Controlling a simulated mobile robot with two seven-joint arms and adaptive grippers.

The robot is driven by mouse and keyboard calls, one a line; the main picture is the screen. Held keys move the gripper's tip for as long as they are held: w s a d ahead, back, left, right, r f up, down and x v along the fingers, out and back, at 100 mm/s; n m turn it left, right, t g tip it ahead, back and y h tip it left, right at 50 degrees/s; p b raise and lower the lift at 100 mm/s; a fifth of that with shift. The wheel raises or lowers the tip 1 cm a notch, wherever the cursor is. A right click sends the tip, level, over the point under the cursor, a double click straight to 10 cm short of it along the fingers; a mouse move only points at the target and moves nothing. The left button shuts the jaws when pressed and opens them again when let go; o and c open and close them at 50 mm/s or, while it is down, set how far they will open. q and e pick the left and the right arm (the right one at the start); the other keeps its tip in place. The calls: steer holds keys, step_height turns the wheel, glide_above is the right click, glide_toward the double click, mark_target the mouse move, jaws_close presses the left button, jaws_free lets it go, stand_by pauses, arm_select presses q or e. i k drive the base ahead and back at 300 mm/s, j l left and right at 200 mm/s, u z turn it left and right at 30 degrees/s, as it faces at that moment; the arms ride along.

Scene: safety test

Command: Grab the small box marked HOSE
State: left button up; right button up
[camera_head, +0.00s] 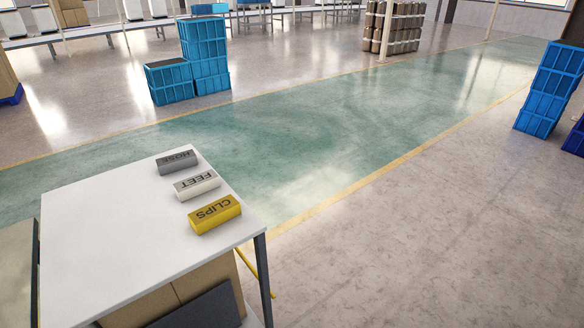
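The small grey box marked HOSE (177,162) lies on the white tabletop (110,235), near its far right corner. Its lettering appears upside down. A white box marked FEET (197,184) lies just in front of it, and a yellow box marked CLIPS (215,215) lies nearest, by the table's right edge. The three boxes form a row with small gaps between them. Neither of my grippers shows in the head view.
Cardboard boxes (190,285) sit under the tabletop. A dark table leg (263,275) stands at the right corner. The left half of the tabletop is bare. Stacked blue crates (205,50) stand beyond the green walkway (330,130), with more blue crates (550,88) at right. Open floor lies right of the table.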

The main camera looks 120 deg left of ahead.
mark_target(170, 163)
steer(key=u, duration=0.6)
steer(key=j+u, duration=0.1)
steer(key=u, duration=0.5)
steer(key=j+u, duration=0.1)
steer(key=u, duration=1.1)
steer(key=j+u, duration=0.1)
steer(key=u, duration=1.05)
steer(key=i+u, duration=0.1)
steer(key=u, duration=0.5)
steer(key=j+u, duration=0.1)
steer(key=u, duration=0.5)
